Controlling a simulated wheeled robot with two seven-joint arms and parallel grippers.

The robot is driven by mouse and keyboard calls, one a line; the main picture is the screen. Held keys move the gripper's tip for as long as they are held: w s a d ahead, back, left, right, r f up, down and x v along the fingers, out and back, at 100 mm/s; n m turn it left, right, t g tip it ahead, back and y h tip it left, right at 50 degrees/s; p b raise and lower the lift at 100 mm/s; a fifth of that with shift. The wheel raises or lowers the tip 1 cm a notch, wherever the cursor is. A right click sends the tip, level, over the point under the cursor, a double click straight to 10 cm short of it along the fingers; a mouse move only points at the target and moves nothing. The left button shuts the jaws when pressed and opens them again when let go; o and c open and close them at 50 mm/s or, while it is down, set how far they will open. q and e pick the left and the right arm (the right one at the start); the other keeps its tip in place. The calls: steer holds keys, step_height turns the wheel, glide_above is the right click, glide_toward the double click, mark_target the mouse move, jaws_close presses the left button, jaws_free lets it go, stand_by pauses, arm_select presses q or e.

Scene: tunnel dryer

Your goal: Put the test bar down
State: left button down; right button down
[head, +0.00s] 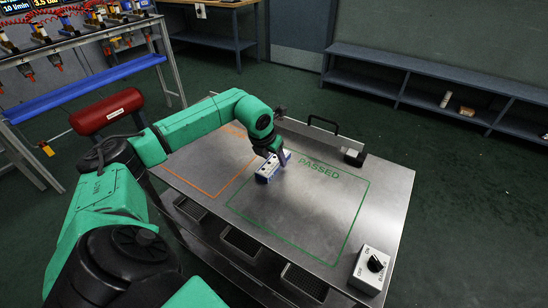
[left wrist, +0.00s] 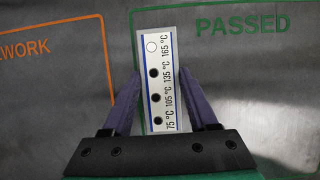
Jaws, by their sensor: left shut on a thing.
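The test bar (head: 268,170) is a short white bar with blue edges. In the left wrist view the bar (left wrist: 157,85) carries temperature labels from 75 to 165 °C, with black dots beside the lower three and a white dot at 165. My left gripper (head: 277,155) is shut on it, its purple fingers (left wrist: 132,100) on either side. The bar is at the left edge of the green PASSED outline (head: 347,235), near its far corner. I cannot tell whether it touches the steel tabletop (head: 385,190). My right gripper is not in view.
An orange outline (head: 205,190), lettered REWORK in part in the wrist view, lies left of the green one. A control box with a black knob (head: 371,270) sits at the table's near right corner. A raised rail with a black handle (head: 322,125) runs along the far edge. The green outline's middle is clear.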

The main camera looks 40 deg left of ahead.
arm_select(q)
steer(key=shift+c, duration=0.9)
jaws_free()
steer(key=v, duration=1.2)
steer(key=shift+d+r, duration=0.1)
